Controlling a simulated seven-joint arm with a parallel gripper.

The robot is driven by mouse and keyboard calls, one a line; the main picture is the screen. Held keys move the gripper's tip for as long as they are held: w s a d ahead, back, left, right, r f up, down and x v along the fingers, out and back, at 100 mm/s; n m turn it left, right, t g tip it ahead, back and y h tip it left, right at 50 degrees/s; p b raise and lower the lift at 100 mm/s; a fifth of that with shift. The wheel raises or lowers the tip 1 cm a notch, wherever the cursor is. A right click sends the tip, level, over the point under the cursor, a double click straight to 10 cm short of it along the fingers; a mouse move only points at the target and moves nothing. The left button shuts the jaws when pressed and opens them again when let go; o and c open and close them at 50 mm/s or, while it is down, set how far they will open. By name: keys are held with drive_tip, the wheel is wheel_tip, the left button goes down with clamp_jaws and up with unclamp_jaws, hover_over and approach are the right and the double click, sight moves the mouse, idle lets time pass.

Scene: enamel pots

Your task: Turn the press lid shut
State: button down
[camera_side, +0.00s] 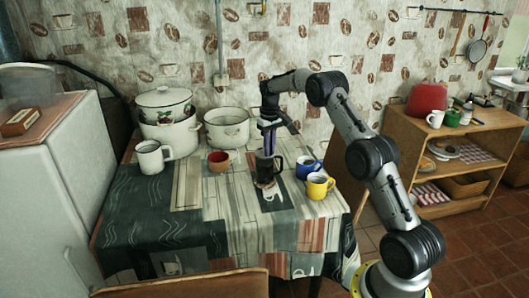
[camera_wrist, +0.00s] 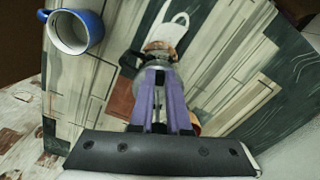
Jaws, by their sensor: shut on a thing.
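In the wrist view my gripper's purple fingers (camera_wrist: 160,73) come together over the press (camera_wrist: 157,57), of which a grey rim and a dark part at the left show. The lid is mostly hidden by the fingers, so I cannot tell how it is turned.
A blue mug (camera_side: 307,168) and a yellow mug (camera_side: 319,186) stand close at the right of the press. A red-brown cup (camera_side: 218,161), a white mug (camera_side: 151,158) and enamel pots (camera_side: 227,127) stand to the left and behind. The table's front (camera_side: 215,215) is clear.

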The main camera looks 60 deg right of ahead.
drive_tip(key=shift+w+a+m, duration=0.15)
drive_tip(key=shift+a+m, duration=0.05)
drive_tip(key=shift+m, duration=0.8)
drive_tip(key=m, duration=0.3)
drive_tip(key=shift+w+a, duration=0.25)
drive_tip(key=shift+a, duration=0.05)
drive_tip(key=shift+c, duration=2)
unclamp_jaws()
drive_tip(key=shift+r, duration=3)
